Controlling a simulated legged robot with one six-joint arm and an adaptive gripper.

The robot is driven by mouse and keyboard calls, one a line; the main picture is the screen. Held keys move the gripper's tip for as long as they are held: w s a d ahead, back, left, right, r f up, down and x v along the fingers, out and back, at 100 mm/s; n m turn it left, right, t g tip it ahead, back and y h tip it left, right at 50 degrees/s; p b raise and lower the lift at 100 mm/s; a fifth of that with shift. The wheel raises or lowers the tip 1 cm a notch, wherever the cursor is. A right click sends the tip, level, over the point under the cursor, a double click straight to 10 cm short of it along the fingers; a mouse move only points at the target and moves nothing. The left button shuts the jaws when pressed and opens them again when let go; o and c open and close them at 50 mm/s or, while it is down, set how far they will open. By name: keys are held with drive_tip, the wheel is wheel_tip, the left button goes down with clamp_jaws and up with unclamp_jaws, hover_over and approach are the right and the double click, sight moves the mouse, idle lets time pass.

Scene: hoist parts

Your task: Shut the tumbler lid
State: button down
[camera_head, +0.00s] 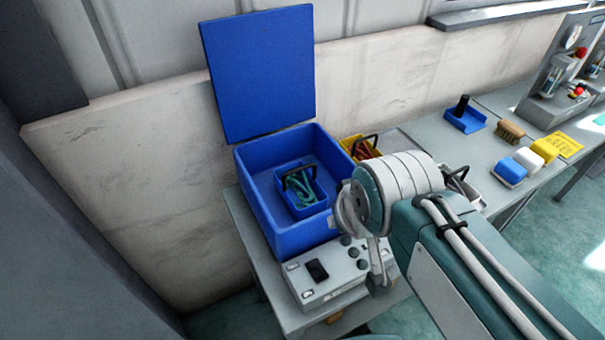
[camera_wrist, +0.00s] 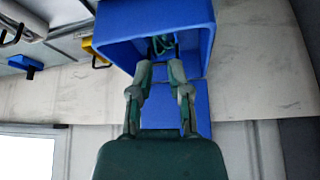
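The tumbler is a blue open-topped box (camera_head: 305,233) on a grey control base (camera_head: 325,277). Its flat blue lid (camera_head: 260,75) stands upright and open at the back, near the wall. A small blue basket (camera_head: 303,192) with a black handle and green items sits inside the box. In the wrist view the box (camera_wrist: 205,45) is at the top, and part of the lid (camera_wrist: 203,105) shows below it, behind the fingers. My gripper (camera_wrist: 161,74) is open and appears empty, pointing toward the box. Any contact cannot be told. In the head view my arm hides it.
A yellow basket (camera_head: 367,147) stands just right of the box, with another handled basket (camera_head: 462,183) beyond my arm. A blue holder (camera_head: 465,120), brush (camera_head: 510,131) and several blocks sit on the right bench. The wall is close behind the lid.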

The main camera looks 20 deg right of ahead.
drive_tip(key=w+a+r+t, duration=0.1)
drive_tip(key=w+a+r, duration=0.1)
drive_tip(key=w+r, duration=1.5)
wheel_tip(320, 180, up, 5)
drive_tip(key=n+t+y, duration=0.2)
hover_over(241, 17)
drive_tip(key=d, duration=0.2)
drive_tip(key=x, duration=0.9)
drive_tip(key=shift+w+f, duration=0.1)
drive_tip(key=shift+w, duration=0.1)
drive_tip(key=shift+s, duration=0.1)
